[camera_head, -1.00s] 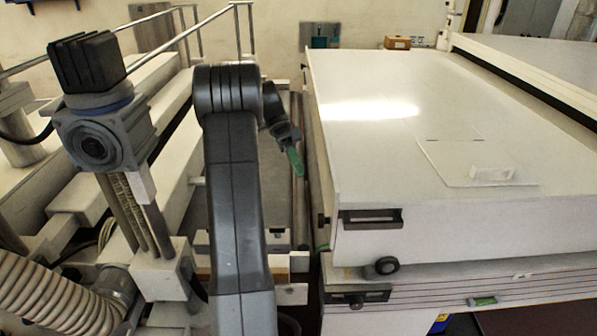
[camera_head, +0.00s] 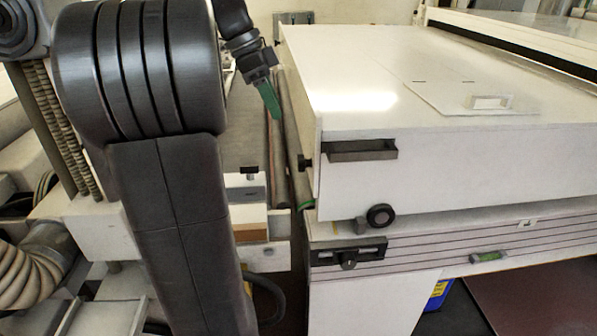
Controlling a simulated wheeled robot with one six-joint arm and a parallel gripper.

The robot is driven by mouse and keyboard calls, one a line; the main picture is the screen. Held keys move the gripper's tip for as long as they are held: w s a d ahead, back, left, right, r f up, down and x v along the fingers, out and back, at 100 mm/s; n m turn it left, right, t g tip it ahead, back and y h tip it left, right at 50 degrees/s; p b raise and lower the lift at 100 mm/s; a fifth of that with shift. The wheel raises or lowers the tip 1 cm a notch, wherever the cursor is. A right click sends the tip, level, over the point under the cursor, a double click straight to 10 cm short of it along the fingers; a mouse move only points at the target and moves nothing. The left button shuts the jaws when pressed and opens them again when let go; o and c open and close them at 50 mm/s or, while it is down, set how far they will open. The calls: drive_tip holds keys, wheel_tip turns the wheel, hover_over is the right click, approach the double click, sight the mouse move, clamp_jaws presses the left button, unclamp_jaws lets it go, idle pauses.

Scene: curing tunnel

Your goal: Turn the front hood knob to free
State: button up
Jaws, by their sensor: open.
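The white hood (camera_head: 390,95) is a wide box lid with a black pull handle (camera_head: 361,150) on its front face. A round black knob (camera_head: 380,216) with a paler centre sits at the lower front edge of the hood, beside a small grey block. My gripper (camera_head: 269,102) has green fingers and hangs beside the hood's left edge, pointing down, above and left of the knob and well apart from it. It is open, though the gap between its fingers is hard to see. Nothing shows in it.
Below the hood, a black plate with a small dark knob (camera_head: 348,260) is on the white base. A green level-like piece (camera_head: 488,257) is further right. Another dark knob (camera_head: 305,163) juts from the hood's left side. A blue container (camera_head: 437,294) stands low down.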

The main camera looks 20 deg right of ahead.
sight(299, 156)
drive_tip(key=b+x, duration=0.1)
drive_tip(key=x, duration=1.2)
drive_tip(key=shift+d+f+b, duration=0.2)
drive_tip(key=shift+f+b, duration=0.1)
drive_tip(key=shift+f, duration=0.05)
drive_tip(key=shift+c, duration=0.3)
drive_tip(key=c, duration=0.9)
drive_tip(key=shift+r+p, duration=0.15)
drive_tip(key=shift+p, duration=0.2)
